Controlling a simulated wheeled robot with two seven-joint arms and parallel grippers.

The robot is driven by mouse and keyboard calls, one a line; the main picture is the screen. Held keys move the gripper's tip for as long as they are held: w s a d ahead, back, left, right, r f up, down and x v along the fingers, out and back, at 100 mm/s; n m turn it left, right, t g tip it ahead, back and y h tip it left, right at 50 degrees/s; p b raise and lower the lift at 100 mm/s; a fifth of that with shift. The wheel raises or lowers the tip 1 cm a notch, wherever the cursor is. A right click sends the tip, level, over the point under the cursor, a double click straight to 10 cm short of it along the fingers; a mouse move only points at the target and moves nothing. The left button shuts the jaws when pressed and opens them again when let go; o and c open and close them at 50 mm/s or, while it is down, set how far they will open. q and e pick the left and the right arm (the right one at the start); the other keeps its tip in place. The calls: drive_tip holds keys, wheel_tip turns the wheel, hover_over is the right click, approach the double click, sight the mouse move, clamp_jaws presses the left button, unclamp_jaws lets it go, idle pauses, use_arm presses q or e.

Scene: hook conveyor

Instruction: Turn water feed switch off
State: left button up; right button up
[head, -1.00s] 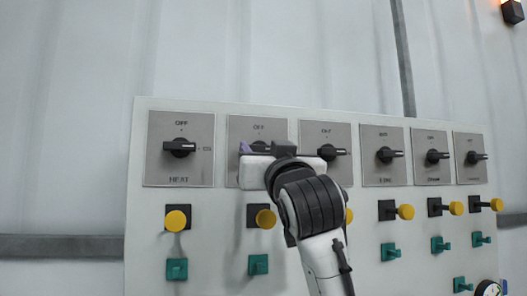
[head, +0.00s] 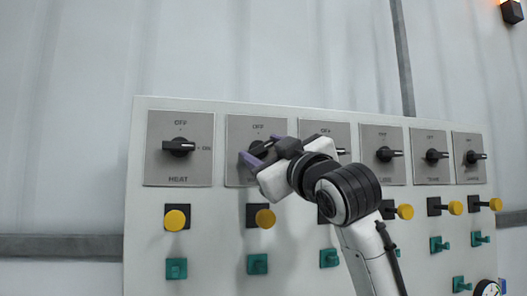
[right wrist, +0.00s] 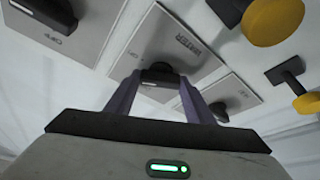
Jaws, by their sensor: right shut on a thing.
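The water feed switch is the black rotary knob on the second grey plate (head: 240,135) from the left. In the right wrist view that plate carries the word WATER, and the knob (right wrist: 160,75) sits between my fingertips. My right gripper (head: 261,151) is shut on this knob, one purple finger on each side. The gripper is tilted, its palm to the lower right of the knob. Gripper and fingers hide much of the knob in the head view, so its exact pointing direction is hard to tell. My left gripper is not in view.
The HEAT switch (head: 178,147) is to the left, and more rotary switches, such as the fourth (head: 388,154), run to the right. Yellow buttons (head: 265,218) and green switches (head: 257,264) stick out below. The wall above the panel is clear.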

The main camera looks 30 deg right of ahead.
drive_tip(key=n+g+y, duration=0.1)
drive_tip(key=n, duration=0.3)
drive_tip(key=n+y, duration=0.2)
drive_tip(key=n, duration=0.2)
drive_tip(key=shift+d+r+g, duration=0.15)
drive_tip(key=shift+g, duration=0.25)
drive_tip(key=n+g, duration=0.1)
drive_tip(key=n, duration=0.1)
drive_tip(key=n+g, duration=0.1)
drive_tip(key=n, duration=0.2)
drive_tip(key=shift+r+n+y, duration=0.1)
drive_tip(key=shift+n+y, duration=0.2)
drive_tip(key=shift+y, duration=0.1)
drive_tip(key=o, duration=1.1)
drive_tip(key=shift+c, duration=0.2)
drive_tip(key=shift+s, duration=0.1)
drive_tip(key=s+d+b, duration=0.1)
drive_tip(key=s+b, duration=0.1)
drive_tip(key=s, duration=0.8)
drive_tip(key=shift+d, duration=0.2)
